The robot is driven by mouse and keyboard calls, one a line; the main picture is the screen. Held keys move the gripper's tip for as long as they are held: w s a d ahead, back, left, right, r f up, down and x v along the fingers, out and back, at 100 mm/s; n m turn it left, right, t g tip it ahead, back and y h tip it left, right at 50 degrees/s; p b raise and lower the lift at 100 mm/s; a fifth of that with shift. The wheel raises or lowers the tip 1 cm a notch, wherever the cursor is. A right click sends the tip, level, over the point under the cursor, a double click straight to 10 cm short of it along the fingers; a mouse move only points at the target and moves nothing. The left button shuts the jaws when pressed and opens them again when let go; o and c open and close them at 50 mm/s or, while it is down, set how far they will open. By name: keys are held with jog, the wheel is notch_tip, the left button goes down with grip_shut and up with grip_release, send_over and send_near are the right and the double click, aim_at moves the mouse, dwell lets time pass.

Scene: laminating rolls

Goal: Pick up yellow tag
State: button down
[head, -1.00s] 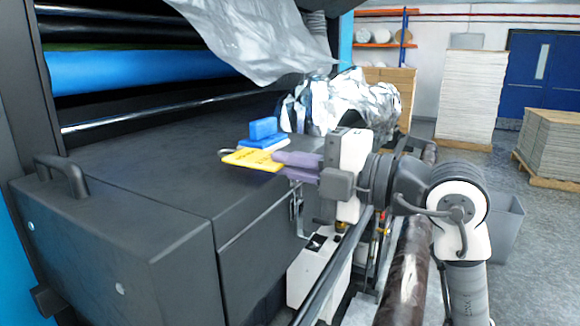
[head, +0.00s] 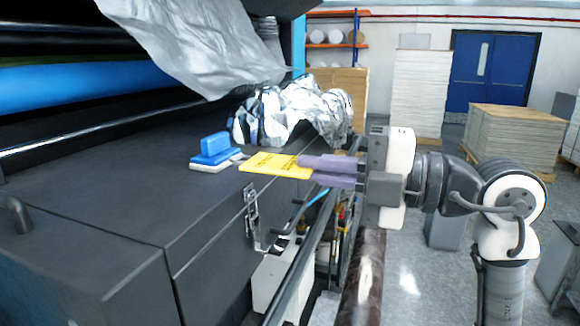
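The yellow tag (head: 275,164) is a flat yellow piece with dark print on it, in the head view near the middle. My gripper (head: 308,171) comes from the right, with its two purple fingers one above the other. The fingers are shut on the tag's right end, and the tag sticks out to the left, roughly level. The tag appears near the right edge of the dark machine top (head: 120,190); I cannot tell how far above it is. The fingers hide the tag's right end.
A blue block-handled tool (head: 214,152) lies on the machine top just left of the tag. Crumpled silver film (head: 290,112) is behind, and a grey sheet (head: 200,45) hangs above. A dark roll (head: 363,280) lies below my gripper. Stacked pallets (head: 515,137) stand at the back right.

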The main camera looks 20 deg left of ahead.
jog(key=d, duration=0.1)
jog(key=d+r, duration=0.1)
jog(key=d, duration=0.1)
jog(key=shift+s, duration=0.1)
dwell(1.5)
